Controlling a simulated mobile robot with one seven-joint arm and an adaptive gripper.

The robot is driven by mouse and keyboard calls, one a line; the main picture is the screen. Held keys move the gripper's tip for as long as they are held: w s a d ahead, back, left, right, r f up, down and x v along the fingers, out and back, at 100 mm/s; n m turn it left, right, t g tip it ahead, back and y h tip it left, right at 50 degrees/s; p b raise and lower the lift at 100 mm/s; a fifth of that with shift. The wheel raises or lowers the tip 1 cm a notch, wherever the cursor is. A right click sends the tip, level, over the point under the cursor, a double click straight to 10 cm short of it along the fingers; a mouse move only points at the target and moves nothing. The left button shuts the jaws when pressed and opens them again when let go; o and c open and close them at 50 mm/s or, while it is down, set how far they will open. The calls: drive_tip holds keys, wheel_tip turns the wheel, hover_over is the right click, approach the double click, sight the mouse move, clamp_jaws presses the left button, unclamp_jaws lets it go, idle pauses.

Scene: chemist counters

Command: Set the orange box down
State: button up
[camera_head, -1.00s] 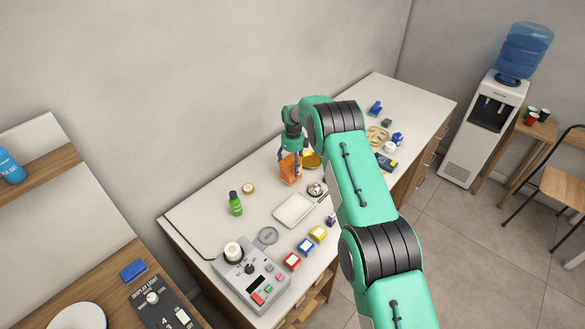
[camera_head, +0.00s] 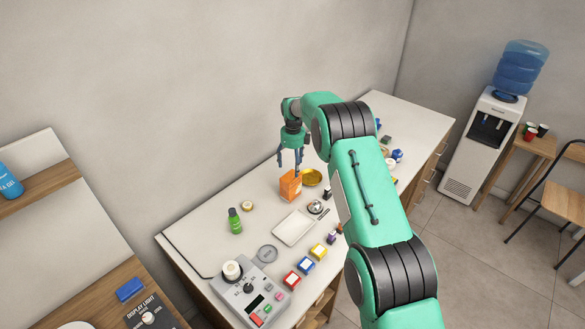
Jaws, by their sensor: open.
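The orange box (camera_head: 289,186) stands on the white counter (camera_head: 262,228), behind the white tray and left of a yellow dish. My gripper (camera_head: 289,166) is open above the box, its two dark blue fingers pointing down and spread apart. The fingertips are near the box's top edge, and no grip on the box shows. Whether one fingertip still touches it I cannot tell.
A yellow dish (camera_head: 312,177) is right of the box. A white tray (camera_head: 293,227), a silver bell (camera_head: 315,207), a green bottle (camera_head: 235,221) and a grey control panel (camera_head: 249,290) stand nearby. The counter between bottle and tray is clear.

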idle(0.7)
